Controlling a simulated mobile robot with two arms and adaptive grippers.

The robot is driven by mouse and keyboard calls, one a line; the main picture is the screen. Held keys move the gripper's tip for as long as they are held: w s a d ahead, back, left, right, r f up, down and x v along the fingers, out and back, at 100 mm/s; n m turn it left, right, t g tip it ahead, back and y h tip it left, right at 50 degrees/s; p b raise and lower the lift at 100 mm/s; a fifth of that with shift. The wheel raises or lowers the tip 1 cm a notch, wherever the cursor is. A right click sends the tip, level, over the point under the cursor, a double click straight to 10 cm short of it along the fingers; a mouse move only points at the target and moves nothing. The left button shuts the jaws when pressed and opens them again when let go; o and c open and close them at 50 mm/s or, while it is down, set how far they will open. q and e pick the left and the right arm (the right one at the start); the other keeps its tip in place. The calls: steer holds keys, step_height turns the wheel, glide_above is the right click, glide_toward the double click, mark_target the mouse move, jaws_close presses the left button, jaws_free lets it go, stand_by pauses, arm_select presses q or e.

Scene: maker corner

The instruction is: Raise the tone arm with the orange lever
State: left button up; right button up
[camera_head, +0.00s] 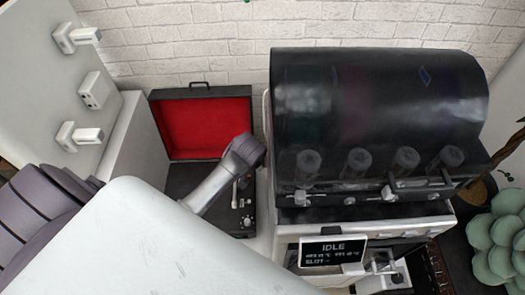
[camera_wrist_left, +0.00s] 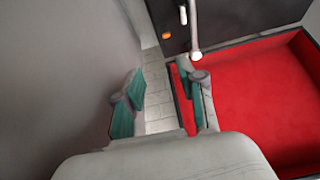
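The record player is an open black case with a red-lined lid (camera_head: 205,125) in the head view. Its dark deck (camera_head: 180,178) is partly covered by my left arm. A pale tone arm shows only partly there. In the left wrist view the orange lever (camera_wrist_left: 166,36) is a small orange tip on the dark deck, beside the pale tone arm (camera_wrist_left: 194,30). My left gripper (camera_wrist_left: 160,98) has its two teal-padded fingers apart with nothing between them. The right finger overlaps the case edge; the lever lies apart from the fingertips. My right gripper is not in view.
A large machine with a dark curved hood (camera_head: 375,110) and an "IDLE" display (camera_head: 332,252) stands right beside the record player. A brick wall (camera_head: 180,45) is behind. A white panel with fittings (camera_head: 55,45) is at left, a green plant (camera_head: 500,245) at right.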

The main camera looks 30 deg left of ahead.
mark_target(249, 176)
arm_select(q)
steer(key=x, duration=0.4)
steer(key=s+b+x, duration=0.1)
steer(key=x, duration=0.3)
steer(key=b+x, duration=0.1)
steer(key=x, duration=0.3)
steer(key=shift+s+a+f, duration=0.15)
steer(key=shift+a+f, duration=0.25)
steer(key=shift+f, duration=0.05)
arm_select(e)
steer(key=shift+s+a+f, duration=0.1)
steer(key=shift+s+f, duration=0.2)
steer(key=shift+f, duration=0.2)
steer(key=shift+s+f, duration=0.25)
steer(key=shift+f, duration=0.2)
arm_select(q)
steer(key=shift+c, duration=0.2)
jaws_close()
